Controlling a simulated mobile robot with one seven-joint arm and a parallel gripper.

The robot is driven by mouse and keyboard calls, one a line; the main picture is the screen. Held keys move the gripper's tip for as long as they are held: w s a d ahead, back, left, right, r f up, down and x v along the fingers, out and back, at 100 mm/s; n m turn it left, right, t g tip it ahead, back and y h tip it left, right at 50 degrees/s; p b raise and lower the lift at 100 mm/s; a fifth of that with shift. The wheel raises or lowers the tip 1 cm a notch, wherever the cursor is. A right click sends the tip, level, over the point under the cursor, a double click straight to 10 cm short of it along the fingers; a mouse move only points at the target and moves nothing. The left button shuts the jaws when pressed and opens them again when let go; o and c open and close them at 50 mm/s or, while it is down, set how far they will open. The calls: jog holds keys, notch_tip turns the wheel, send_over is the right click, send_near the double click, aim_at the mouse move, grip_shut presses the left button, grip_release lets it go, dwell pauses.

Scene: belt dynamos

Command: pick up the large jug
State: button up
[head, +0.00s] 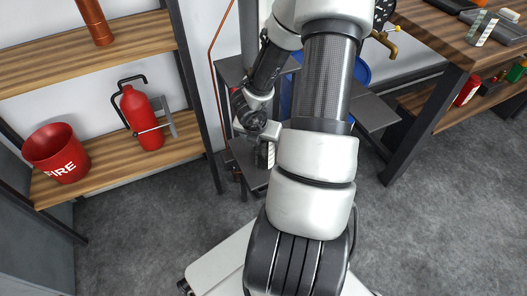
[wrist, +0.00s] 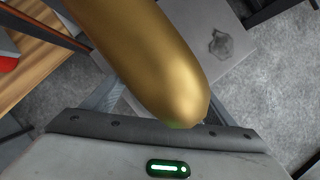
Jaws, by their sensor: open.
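A large, smooth, brass-coloured rounded body, which looks like the large jug (wrist: 160,60), runs from the top left to the middle of the wrist view, very close to the camera. Only part of it shows; I see no handle or spout. It lies across the space in front of my gripper and hides most of the fingers. I cannot tell whether they touch it. In the head view my gripper (head: 264,153) points down beside a dark grey stand, open. I cannot make out the jug there; my arm covers much of that area.
The dark grey stand (head: 375,113) has stepped shelves. At left, a wooden shelf (head: 110,168) holds a red fire bucket (head: 56,152) and a red extinguisher (head: 141,118). A wooden workbench (head: 448,40) stands at right. A blue round thing (head: 361,72) shows behind my arm. Grey floor is clear at right.

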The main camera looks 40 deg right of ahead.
jog(key=shift+c, duration=0.2)
jog(key=c, duration=1.7)
jog(key=shift+d+r, duration=0.1)
